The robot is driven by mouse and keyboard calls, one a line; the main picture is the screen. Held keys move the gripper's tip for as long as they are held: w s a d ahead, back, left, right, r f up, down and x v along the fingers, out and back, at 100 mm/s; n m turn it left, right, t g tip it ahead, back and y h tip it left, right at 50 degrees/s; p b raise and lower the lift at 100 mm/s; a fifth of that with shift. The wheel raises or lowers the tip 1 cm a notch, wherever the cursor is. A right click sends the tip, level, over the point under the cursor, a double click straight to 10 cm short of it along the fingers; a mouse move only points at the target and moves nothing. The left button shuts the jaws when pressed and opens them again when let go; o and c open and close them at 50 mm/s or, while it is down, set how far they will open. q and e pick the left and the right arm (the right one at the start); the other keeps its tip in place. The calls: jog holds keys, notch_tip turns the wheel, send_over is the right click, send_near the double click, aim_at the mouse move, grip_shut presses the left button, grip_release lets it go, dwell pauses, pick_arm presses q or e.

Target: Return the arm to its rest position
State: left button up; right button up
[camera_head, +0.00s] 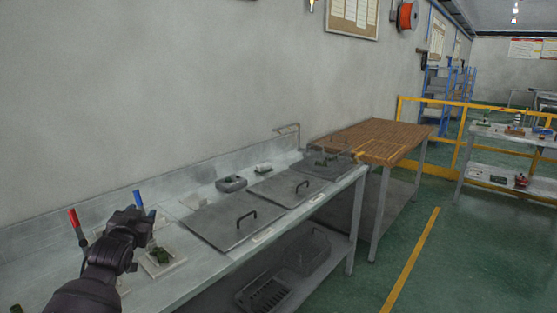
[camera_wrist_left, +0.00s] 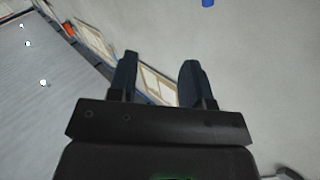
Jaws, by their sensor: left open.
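My left arm comes in from the lower left in the head view, with the left gripper (camera_head: 140,212) over the left part of the metal counter (camera_head: 232,262). In the left wrist view the two dark fingers of the left gripper (camera_wrist_left: 158,80) stand apart with nothing between them. Behind them show the wall, the ceiling and a notice board. My right gripper is not in view.
A red-topped tool (camera_head: 73,218) and a blue-topped tool (camera_head: 139,200) stand close to the left gripper. A white tray with green pieces (camera_head: 160,262) lies beside it. Lidded wells (camera_head: 232,222) line the counter.

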pick_arm(q)
jog(key=s+d+f+g, duration=0.2)
jog(key=s+f, duration=0.8)
jog(key=s, duration=0.3)
jog(key=s+d+f+n+g+h, duration=0.1)
jog(key=s+d+f+g, duration=0.1)
jog(key=s+f, duration=0.8)
jog(key=s+d+f+g, duration=0.2)
jog(key=s+d+f, duration=0.2)
jog(key=s+f, duration=0.7)
jog(key=s, duration=0.7)
jog(key=shift+s+n, duration=0.25)
jog(key=shift+n, duration=0.05)
